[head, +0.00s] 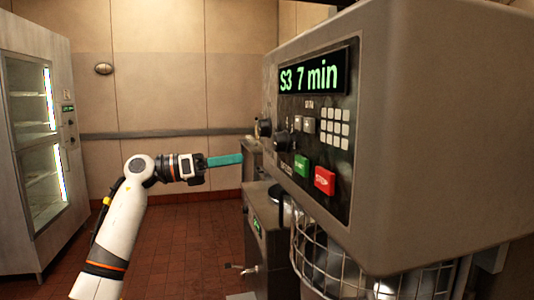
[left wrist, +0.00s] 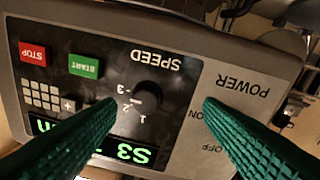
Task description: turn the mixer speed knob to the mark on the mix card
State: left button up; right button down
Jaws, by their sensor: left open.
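The mixer's control panel (head: 317,117) is at the right in the head view, with a lit display (head: 308,77) reading "S3 7 min". The dark speed knob (head: 282,141) sits left of the keypad. In the left wrist view the panel is upside down; the speed knob (left wrist: 149,94) lies beside the marks 1, 2 and 3, with a pale line near 2. My left gripper (head: 241,159) has teal fingers and is left of the panel. Its fingers (left wrist: 160,103) are open, spread either side of the speed knob in the picture, with nothing between them. I see no separate mix card.
A second dark knob (head: 264,127) is beside the speed knob. The green start button (head: 301,165) and red stop button (head: 324,180) are close below. A wire bowl guard (head: 325,250) is under the mixer head. A glass-door cabinet (head: 35,140) stands far left; the floor between is clear.

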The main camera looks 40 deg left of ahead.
aim_at(274, 143)
pick_arm(q)
jog(key=s+r+m+y, duration=0.1)
jog(key=s+r+m, duration=0.1)
jog(key=s+r, duration=0.2)
jog(key=p+x, duration=0.2)
jog(key=x, duration=0.3)
jog(key=p+x, duration=0.2)
jog(key=x, duration=0.3)
jog(key=shift+w+f+p, duration=0.15)
jog(key=shift+w+p, duration=0.15)
jog(key=shift+p, duration=0.1)
jog(key=shift+w+d+f, duration=0.15)
jog(key=shift+w+d, duration=0.25)
jog(key=shift+w, duration=0.1)
jog(key=c, duration=1)
jog(key=shift+o, duration=0.2)
